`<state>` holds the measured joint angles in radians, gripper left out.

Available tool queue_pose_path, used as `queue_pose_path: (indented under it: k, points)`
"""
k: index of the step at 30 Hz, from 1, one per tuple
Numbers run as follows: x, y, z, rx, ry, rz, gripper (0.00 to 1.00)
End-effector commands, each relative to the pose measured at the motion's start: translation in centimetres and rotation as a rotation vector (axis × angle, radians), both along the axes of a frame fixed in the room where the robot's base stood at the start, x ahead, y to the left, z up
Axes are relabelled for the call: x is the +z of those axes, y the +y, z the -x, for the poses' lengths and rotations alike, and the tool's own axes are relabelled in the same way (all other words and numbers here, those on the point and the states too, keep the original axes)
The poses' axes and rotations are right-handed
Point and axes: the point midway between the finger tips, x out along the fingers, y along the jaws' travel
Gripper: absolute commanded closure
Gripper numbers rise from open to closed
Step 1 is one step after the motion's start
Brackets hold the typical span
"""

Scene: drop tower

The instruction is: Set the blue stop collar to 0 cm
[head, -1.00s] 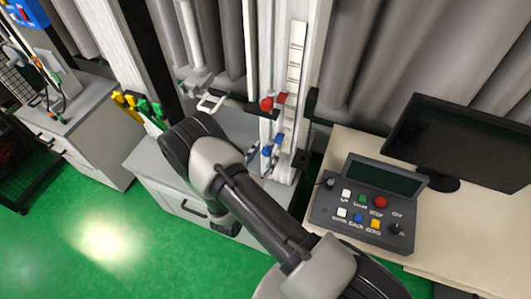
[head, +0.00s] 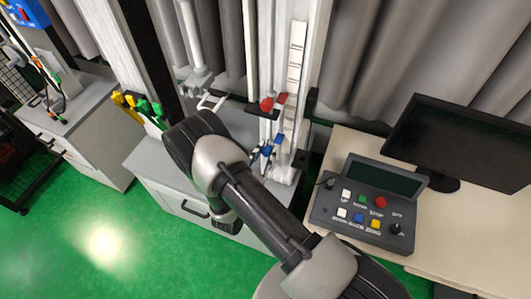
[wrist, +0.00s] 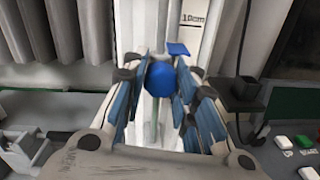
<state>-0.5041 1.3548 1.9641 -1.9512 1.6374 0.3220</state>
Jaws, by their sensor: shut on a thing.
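The blue stop collar shows its round knob (wrist: 160,77) and a small flat blue pointer (wrist: 177,48) in the wrist view. The pointer lies beside the white scale strip (wrist: 192,30), below its 10 cm mark. My gripper (wrist: 160,82) is shut on the blue knob, with one blue-padded finger on each side. In the head view the blue collar (head: 279,138) is low on the white column, under the red collar (head: 281,99), and partly hidden by my fingers. The exact reading at the pointer cannot be read.
A control box (head: 366,205) with coloured buttons stands on the desk to the right, beside a dark monitor (head: 465,138). A black block (wrist: 241,93) sits just right of the column. A white handle (head: 212,102) on a dark bar juts out left of the red collar.

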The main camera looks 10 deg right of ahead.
Motion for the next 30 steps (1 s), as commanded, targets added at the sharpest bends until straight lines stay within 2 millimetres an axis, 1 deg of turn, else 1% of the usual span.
queue_pose_path:
  k: [1, 3, 12, 14, 17, 21, 24, 27, 30]
  points:
    - [0.0, 0.0, 0.0, 0.000, 0.000, 0.000, 0.95]
    - [0.0, 0.0, 0.0, 0.000, 0.000, 0.000, 1.00]
    - [0.0, 0.0, 0.0, -0.001, 0.000, 0.000, 1.00]
    - [0.4, 0.0, 0.0, -0.001, 0.000, 0.000, 1.00]
    - [2.1, 0.0, 0.0, -0.001, -0.002, -0.001, 1.00]
    - [6.3, 0.0, -0.1, 0.000, -0.003, -0.001, 1.00]
    - [9.1, 0.0, -0.1, 0.000, -0.004, 0.000, 1.00]
    - [11.2, 0.0, -0.1, 0.000, -0.004, 0.000, 1.00]
    - [12.3, 0.0, 0.0, 0.000, -0.004, 0.000, 1.00]
